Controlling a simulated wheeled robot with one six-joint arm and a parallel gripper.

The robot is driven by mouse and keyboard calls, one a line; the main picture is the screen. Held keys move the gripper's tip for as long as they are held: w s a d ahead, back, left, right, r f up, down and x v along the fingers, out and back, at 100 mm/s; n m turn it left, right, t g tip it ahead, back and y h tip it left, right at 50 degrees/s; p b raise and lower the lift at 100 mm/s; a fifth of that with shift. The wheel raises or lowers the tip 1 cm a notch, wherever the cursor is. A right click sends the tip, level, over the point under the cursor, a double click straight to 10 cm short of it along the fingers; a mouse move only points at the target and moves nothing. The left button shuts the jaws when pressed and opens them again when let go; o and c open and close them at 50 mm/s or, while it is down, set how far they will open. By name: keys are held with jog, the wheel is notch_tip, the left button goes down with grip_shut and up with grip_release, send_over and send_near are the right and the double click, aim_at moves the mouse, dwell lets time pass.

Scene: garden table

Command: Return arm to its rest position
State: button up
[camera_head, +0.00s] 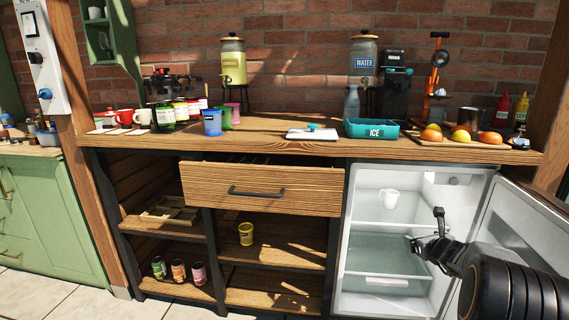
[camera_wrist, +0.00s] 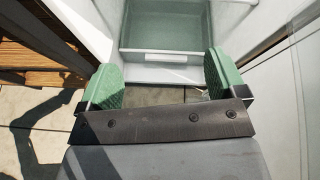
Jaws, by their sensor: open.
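My gripper (camera_head: 426,240) is at the end of my arm at the lower right of the head view, in front of the open fridge (camera_head: 347,240). In the wrist view my gripper (camera_wrist: 160,82) shows two green finger pads set wide apart with nothing between them. A pale fridge drawer (camera_wrist: 165,25) lies beyond the fingers.
The fridge door (camera_head: 525,235) stands open at the right, behind my arm. A wooden drawer (camera_head: 262,188) is pulled out left of the fridge. The counter (camera_head: 270,143) holds drink dispensers, cups, an ice tub (camera_head: 371,128) and fruit. A yellow can (camera_head: 246,234) sits on a lower shelf.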

jog(key=s+a+r+n+g+y+p, duration=0.25)
jog(key=s+a+r+n+p, duration=0.25)
jog(key=a+r+n+p, duration=0.55)
jog(key=s+a+r+n+g+y+p, duration=0.25)
jog(key=s+a+r+n+p, duration=0.4)
jog(key=a+r, duration=0.6)
jog(key=s+a+r+n+g+h+p, duration=0.1)
jog(key=s+a+r+n+g+p, duration=0.1)
jog(key=s+r+n+p, duration=0.5)
jog(key=s+a+r+n+g+h+p, duration=0.2)
jog(key=s+r+n+p, duration=0.5)
jog(key=s+n+p, duration=0.3)
jog(key=s+p, duration=0.1)
jog(key=p, duration=0.2)
jog(key=shift+s+r+n+g, duration=0.2)
jog(key=shift+r+n+g, duration=0.2)
jog(key=shift+h, duration=0.3)
jog(key=shift+c, duration=0.3)
